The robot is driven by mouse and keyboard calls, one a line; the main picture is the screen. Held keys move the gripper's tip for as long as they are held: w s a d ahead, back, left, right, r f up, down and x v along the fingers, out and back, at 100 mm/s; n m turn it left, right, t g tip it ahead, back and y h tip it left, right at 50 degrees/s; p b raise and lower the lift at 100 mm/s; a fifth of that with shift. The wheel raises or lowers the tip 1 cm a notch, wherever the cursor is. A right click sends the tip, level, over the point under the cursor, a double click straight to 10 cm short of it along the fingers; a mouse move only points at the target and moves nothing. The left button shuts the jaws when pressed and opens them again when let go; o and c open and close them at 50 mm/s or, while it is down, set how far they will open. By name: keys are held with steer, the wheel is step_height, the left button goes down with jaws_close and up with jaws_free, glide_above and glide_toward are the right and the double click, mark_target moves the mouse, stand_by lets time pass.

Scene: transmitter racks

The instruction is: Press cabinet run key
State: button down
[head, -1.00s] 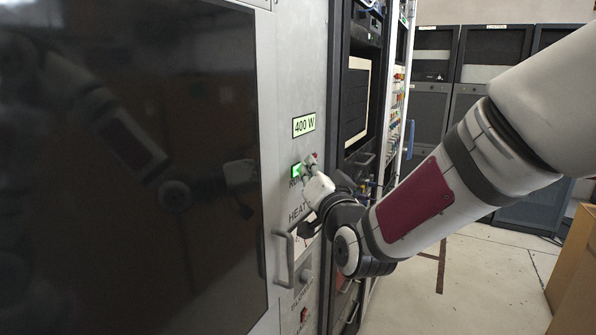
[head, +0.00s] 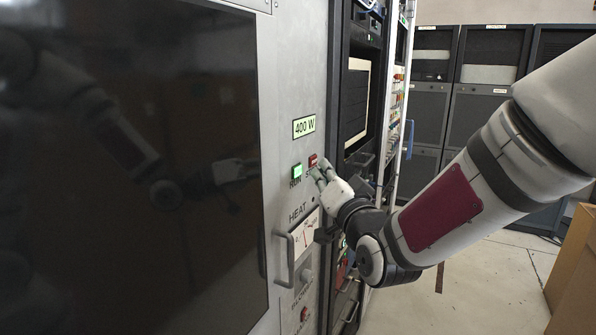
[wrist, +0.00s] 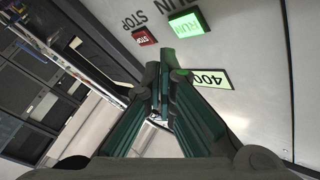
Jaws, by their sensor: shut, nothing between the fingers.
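The green run key (head: 297,171) is lit on the grey cabinet panel, below the "400 W" label (head: 304,126). The red stop key (head: 313,160) is just right of it. In the wrist view the run key (wrist: 188,24) reads RUN upside down, and the stop key (wrist: 145,38) is to its left. My gripper (head: 316,172) is shut and empty, its fingertips in front of the panel just below the stop key and right of the run key. In the wrist view the fingertips (wrist: 164,58) point between the two keys, apparently clear of the run key.
A dark glossy door (head: 130,170) fills the left. Open racks stand to the right, and a cardboard box (head: 574,270) stands at the lower right.

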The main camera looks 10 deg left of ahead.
steer(key=d, duration=0.1)
steer(key=s+d, duration=0.1)
steer(key=d, duration=0.1)
steer(key=shift+p, duration=0.3)
steer(key=shift+d, duration=0.1)
stand_by(0.4)
steer(key=s+d+f+n+g+h, duration=0.3)
steer(key=s+d+g+h, duration=0.55)
steer(key=s+d, duration=0.95)
steer(key=s+d+f+g, duration=0.1)
steer(key=s+g, duration=0.1)
steer(key=s, duration=0.4)
steer(key=s+f+g, duration=0.1)
steer(key=s, duration=0.6)
steer(key=shift+s+d+f+m+g, duration=0.25)
steer(key=shift+d+f+m+g, duration=0.05)
steer(key=shift+d+f+g, duration=0.1)
